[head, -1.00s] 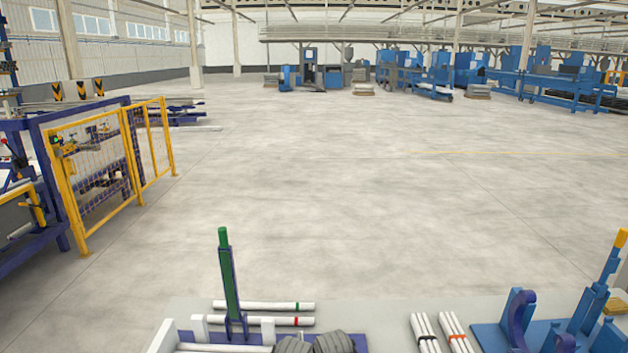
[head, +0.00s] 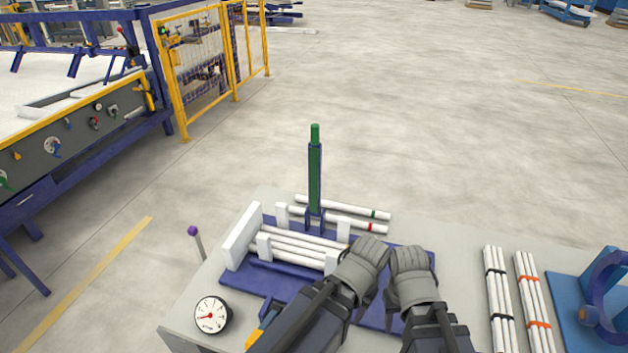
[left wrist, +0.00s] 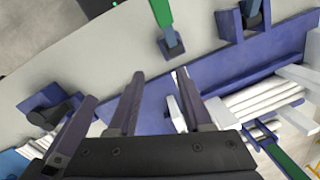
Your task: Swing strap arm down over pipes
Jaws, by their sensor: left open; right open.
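The strap arm (head: 315,180), a green bar on a purple pivot, stands upright at the back of the purple fixture. White pipes (head: 290,246) lie side by side between white posts, below and in front of it; they also show in the left wrist view (left wrist: 265,98). My left gripper (head: 364,255) is over the pipes' right end in the head view, its fingers hidden there; in the left wrist view its purple fingers (left wrist: 159,76) are spread and empty. My right gripper (head: 410,265) is just right of it, fingers hard to make out. Neither visibly touches the strap arm.
Two loose pipes (head: 342,207) lie behind the fixture. Banded pipe bundles (head: 499,300) and a blue fixture (head: 585,305) are at right. A dial gauge (head: 211,315) and a purple-knobbed post (head: 196,238) are at left. A yellow fence (head: 205,70) stands beyond.

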